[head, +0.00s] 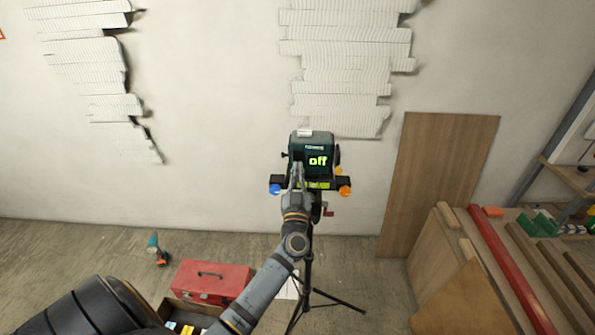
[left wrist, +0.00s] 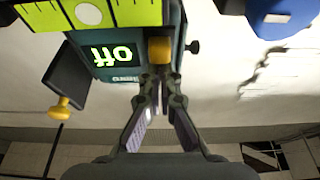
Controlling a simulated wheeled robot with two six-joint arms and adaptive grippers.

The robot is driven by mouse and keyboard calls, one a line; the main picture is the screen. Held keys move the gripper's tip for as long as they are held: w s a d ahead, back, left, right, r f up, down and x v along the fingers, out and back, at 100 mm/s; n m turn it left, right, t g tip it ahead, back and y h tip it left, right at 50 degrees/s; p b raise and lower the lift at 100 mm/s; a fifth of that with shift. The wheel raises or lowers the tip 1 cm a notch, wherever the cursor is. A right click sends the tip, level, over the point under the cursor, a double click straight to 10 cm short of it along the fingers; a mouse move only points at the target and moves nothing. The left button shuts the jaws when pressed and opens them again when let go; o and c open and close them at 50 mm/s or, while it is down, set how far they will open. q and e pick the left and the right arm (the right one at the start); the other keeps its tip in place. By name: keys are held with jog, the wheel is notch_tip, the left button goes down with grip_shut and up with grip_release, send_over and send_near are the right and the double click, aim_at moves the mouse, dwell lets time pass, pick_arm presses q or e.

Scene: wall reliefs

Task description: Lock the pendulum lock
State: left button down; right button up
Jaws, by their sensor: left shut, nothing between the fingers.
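A dark green laser level (head: 316,147) stands on a tripod before the wall, with "off" lit on its display. It shows upside down in the left wrist view (left wrist: 117,70). A yellow-orange knob (left wrist: 160,50) on its face sits beside the display; I cannot tell for certain whether it is the pendulum lock. My left gripper (head: 297,170) is in front of the device, left of the display. In the left wrist view the fingertips (left wrist: 160,77) are shut, empty and close to the knob. Contact cannot be told. My right gripper is not in view.
A blue knob (head: 275,189) and an orange knob (head: 344,191) flank the mount on the tripod (head: 308,270). A red toolbox (head: 212,281) and a drill (head: 157,250) are on the floor at left. A wooden board (head: 440,180) leans on the wall at right.

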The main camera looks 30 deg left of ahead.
pick_arm(q)
notch_tip(320, 180, up, 4)
jog(key=p, duration=0.5)
jog(key=shift+w+r, duration=0.15)
jog(key=shift+r, duration=0.1)
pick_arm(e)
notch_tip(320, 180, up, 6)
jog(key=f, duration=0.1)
pick_arm(q)
jog(key=b+v, duration=0.4)
jog(key=v, duration=0.6)
jog(key=shift+f+b, duration=0.3)
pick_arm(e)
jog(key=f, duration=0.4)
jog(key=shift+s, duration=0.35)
